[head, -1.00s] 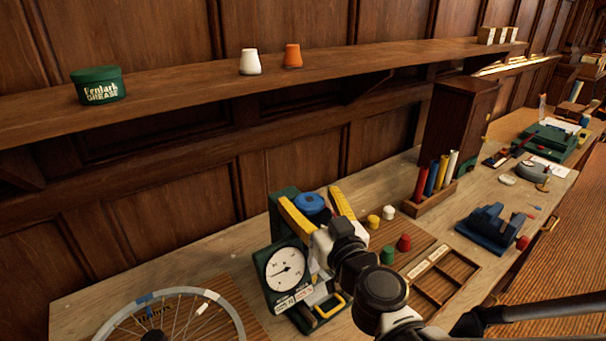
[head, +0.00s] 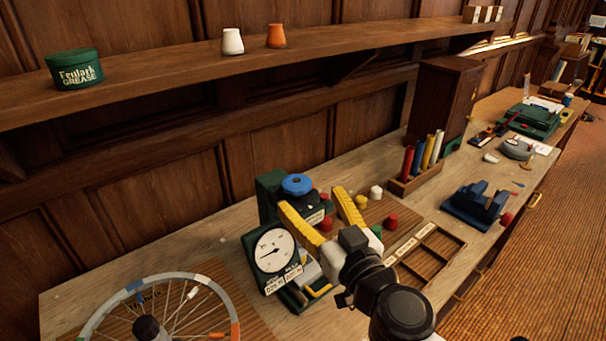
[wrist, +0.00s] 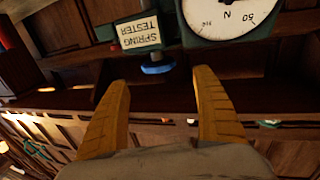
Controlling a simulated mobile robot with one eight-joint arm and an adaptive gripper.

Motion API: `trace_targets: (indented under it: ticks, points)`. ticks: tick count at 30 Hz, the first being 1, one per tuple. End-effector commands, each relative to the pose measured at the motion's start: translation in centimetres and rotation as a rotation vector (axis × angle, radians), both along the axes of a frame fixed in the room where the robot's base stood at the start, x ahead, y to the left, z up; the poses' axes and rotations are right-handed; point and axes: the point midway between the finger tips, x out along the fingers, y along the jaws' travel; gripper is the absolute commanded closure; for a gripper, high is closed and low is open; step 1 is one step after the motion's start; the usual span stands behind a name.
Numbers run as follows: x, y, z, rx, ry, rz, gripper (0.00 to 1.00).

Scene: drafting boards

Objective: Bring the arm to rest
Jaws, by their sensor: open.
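My gripper (head: 312,199) has two yellow fingers spread apart with nothing between them. In the head view it is above the bench, in front of the green spring tester with its round white dial (head: 273,250) and blue knob (head: 297,184). In the wrist view my gripper (wrist: 160,92) also shows open. The tester's label (wrist: 139,32), dial (wrist: 226,14) and blue knob (wrist: 158,68) appear beyond the fingers there, upside down. The fingers hide part of the tester in the head view.
A spoked wheel (head: 90,325) lies at the front left of the bench. A compartment tray (head: 443,244), a blue vise (head: 477,205) and a rack of coloured tubes (head: 403,186) stand to the right. A shelf (head: 170,73) above holds a green grease tin (head: 75,69) and two small pots.

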Motion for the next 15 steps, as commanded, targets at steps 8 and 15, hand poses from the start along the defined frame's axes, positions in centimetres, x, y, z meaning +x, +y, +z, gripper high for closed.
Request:
trace_targets:
  ticks: [8, 15]
  points:
    - [-1.1, 1.7, -0.8, -0.044, 0.152, 0.141, 0.23]
    - [-5.5, -4.2, -7.0, -0.134, 0.645, 0.028, 0.23]
